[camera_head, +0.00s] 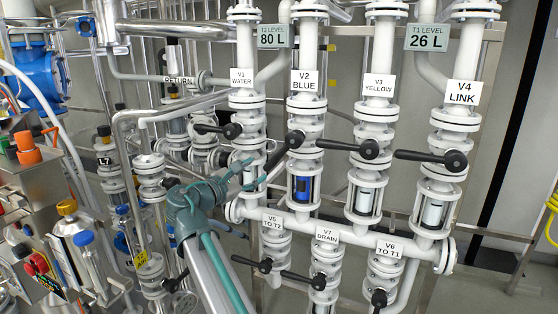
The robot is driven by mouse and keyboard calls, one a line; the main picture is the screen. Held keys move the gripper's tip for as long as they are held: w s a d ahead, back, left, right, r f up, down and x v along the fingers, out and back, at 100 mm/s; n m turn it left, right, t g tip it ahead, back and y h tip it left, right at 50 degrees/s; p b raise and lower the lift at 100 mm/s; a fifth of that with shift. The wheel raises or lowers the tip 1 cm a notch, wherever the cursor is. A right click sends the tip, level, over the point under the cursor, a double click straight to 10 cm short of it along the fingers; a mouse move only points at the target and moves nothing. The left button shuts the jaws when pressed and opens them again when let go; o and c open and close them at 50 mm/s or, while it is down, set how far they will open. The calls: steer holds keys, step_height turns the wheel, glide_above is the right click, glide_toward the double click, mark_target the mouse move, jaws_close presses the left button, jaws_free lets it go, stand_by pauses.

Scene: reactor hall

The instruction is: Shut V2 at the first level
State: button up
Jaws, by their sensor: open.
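V2 (303,101) is a white flanged valve labelled BLUE, in the upper middle of the head view. Its black lever (273,161) slants down and left from a round black hub (295,139), unlike the nearly level levers of its neighbours. The sight glass (303,188) below V2 shows blue. My gripper (250,174) is teal and open, at the left of V2 near the lower end of its lever. I cannot tell whether the fingers touch the lever. My forearm hides part of the pipework below.
V1 (241,100), V3 (378,103) and V4 (459,115) stand beside V2 with levers pointing left. V5 (275,240), V7 (325,265) and V6 (386,268) sit below the white manifold (335,231). Signs read T2 80 L (272,36) and T1 26 L (427,37).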

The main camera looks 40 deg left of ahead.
mark_target(271, 162)
steer(key=w+p, duration=0.2)
steer(key=w, duration=0.7)
steer(key=shift+w, duration=0.3)
jaws_close()
